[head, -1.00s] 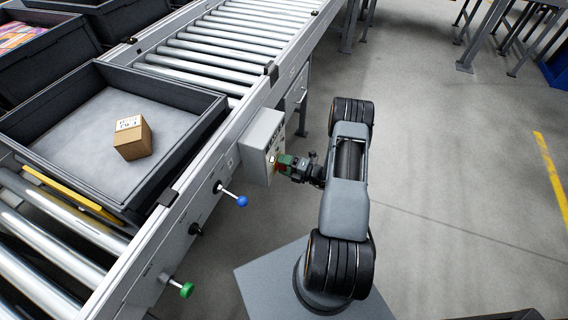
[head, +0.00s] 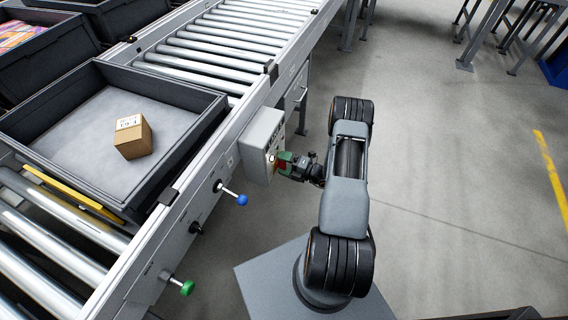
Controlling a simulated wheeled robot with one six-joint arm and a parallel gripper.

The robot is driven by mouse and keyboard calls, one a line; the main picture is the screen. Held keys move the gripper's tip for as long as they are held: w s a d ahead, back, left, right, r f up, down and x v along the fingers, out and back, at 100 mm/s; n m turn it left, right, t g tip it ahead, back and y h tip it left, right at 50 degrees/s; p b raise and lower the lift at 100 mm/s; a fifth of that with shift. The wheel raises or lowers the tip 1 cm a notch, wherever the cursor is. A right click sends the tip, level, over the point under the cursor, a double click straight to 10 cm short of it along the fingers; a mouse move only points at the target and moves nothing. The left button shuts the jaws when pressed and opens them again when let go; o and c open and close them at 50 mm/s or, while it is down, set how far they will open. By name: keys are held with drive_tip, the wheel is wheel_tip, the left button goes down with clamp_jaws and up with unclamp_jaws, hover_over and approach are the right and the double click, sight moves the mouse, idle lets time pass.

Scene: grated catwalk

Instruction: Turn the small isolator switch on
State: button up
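A grey control box (head: 259,143) is mounted on the side of the conveyor frame. My gripper (head: 281,162) is at the right face of this box, with its green and red finger parts close against it. A small pale yellow spot shows on the box face beside the fingertips. The isolator switch itself cannot be made out, as it is small and partly covered by the gripper. Whether the fingers are open or shut on something is too small to tell.
A blue-knobbed lever (head: 241,200) and a green-knobbed lever (head: 186,287) stick out from the conveyor side. A dark tray (head: 188,93) holding a cardboard box (head: 132,137) sits on the rollers.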

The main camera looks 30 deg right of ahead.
drive_tip(key=v, duration=1.3)
drive_tip(key=shift+s+d+p, duration=0.3)
drive_tip(key=shift+p, duration=0.05)
